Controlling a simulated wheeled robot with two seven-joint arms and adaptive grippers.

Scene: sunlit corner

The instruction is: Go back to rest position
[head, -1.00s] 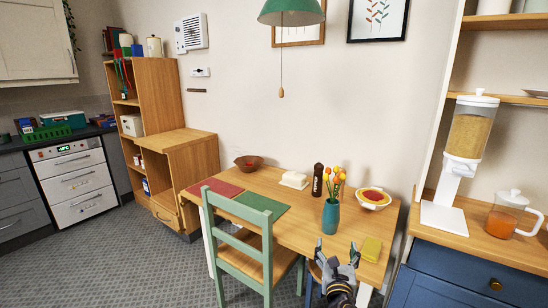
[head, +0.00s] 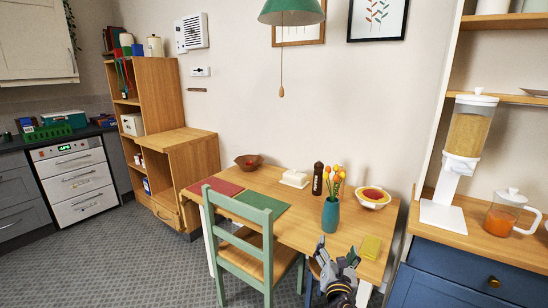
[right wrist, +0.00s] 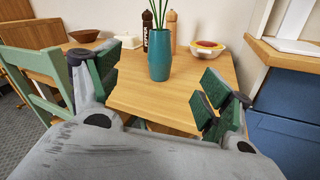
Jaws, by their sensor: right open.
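My right gripper (head: 337,250) is open and empty. Nothing is between the fingers. My left gripper is not in view.
A green chair (head: 245,245) stands at the table's near left side. A bowl (head: 372,199), a dark pepper mill (head: 317,179) and a white butter dish (head: 294,179) stand farther back. A blue cabinet (head: 450,275) is at the right. Grey floor is open at the left.

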